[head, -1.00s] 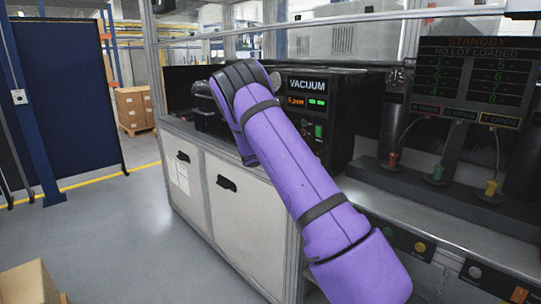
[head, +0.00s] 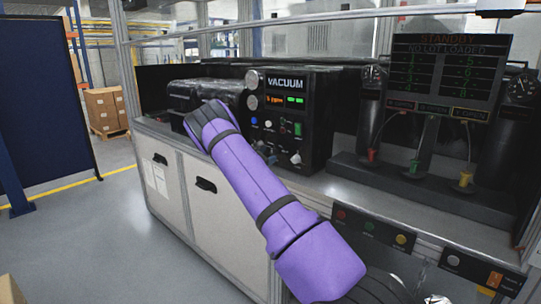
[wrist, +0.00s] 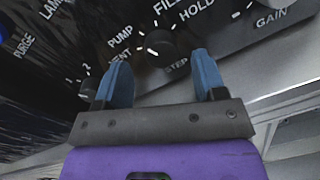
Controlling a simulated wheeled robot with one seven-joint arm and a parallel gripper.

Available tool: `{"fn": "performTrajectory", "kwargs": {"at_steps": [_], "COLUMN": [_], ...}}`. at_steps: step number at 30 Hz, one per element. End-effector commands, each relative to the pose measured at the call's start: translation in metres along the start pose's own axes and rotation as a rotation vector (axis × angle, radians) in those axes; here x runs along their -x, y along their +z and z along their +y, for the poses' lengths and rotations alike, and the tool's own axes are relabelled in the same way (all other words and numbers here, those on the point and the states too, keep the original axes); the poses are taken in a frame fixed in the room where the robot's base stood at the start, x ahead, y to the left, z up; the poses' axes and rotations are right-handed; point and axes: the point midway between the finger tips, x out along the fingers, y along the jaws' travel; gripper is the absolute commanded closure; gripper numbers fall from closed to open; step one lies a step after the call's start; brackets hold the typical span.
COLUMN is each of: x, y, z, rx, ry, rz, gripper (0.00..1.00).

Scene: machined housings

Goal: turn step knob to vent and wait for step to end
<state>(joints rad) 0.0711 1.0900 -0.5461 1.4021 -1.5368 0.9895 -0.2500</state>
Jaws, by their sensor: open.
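The step knob (wrist: 160,44) is a dark round knob on the black panel in the wrist view. Labels PUMP, VENT, FILL and HOLD surround it, with STEP below. VENT is partly covered by a finger. My gripper (wrist: 163,72) is open, its two blue fingers apart and pointing at the panel, one to each side below the knob. Nothing is between the fingertips, and they look short of the knob; contact cannot be told. In the head view the black vacuum unit (head: 316,110) stands on the bench with small lit displays. My purple arm hides the gripper there.
The gain knob (wrist: 268,12) is at the right in the wrist view, and a smaller knob (wrist: 87,89) is left of my gripper. A display board (head: 448,75) reads STANDBY, NO LOT LOADED. Coloured buttons (head: 370,227) line the bench front.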

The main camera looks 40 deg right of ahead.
Motion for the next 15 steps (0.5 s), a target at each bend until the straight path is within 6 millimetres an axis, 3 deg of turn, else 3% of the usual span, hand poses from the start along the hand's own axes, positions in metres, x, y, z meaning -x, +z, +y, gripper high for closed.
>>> {"fn": "performTrajectory", "kwargs": {"at_steps": [6,15], "x": [-0.021,-0.025], "y": [-0.001,0.000], "z": [0.000,0.000], "rx": [0.001,0.000], "ry": [-0.001,0.000], "rz": [0.001,0.001], "gripper": [0.36,0.36]}}
